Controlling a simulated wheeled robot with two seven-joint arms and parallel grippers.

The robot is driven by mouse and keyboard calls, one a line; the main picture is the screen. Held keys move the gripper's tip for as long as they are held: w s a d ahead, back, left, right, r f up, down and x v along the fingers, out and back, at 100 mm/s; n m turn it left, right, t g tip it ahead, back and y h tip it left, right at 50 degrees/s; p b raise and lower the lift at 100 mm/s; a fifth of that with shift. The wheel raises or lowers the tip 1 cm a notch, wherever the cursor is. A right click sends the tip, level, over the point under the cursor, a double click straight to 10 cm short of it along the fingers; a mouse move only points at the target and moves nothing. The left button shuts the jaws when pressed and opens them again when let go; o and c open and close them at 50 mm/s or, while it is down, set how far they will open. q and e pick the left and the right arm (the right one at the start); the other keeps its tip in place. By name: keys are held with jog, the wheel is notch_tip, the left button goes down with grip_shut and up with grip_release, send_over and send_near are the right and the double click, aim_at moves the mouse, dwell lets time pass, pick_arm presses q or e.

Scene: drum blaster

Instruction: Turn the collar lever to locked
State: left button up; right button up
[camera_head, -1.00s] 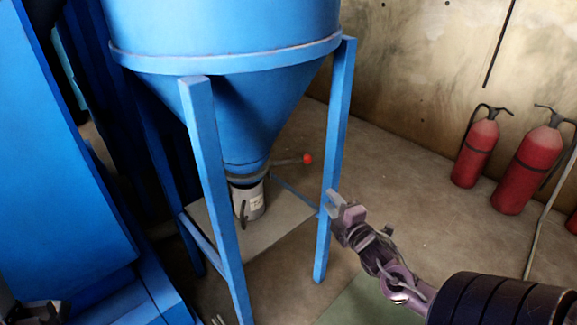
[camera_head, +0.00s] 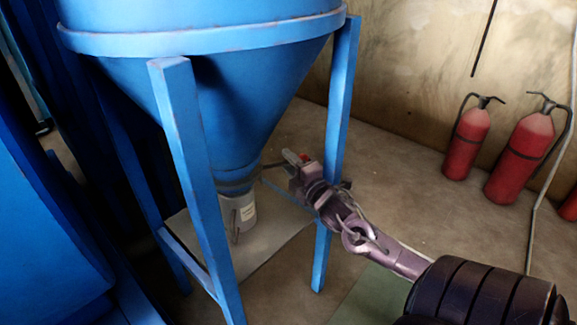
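The collar (camera_head: 236,188) is a dark ring at the bottom tip of the blue hopper cone. My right gripper (camera_head: 291,158) is at the knob end of the lever, just in front of the right front leg. Its fingers overlap the knob in the view, and I cannot tell whether they are closed on it. A pale cylindrical spout (camera_head: 241,214) with a label sits below the collar. My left gripper is out of view.
The blue hopper (camera_head: 215,85) stands on blue legs; the near left leg (camera_head: 195,180) and right leg (camera_head: 337,130) flank the collar. Red extinguishers (camera_head: 466,143) stand by the back wall. Blue machinery (camera_head: 45,230) fills the left side. Floor right of the hopper is open.

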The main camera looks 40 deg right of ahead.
jog(key=shift+w+d, duration=0.1)
jog(key=shift+w, duration=0.3)
jog(key=shift+c, duration=0.4)
grip_shut()
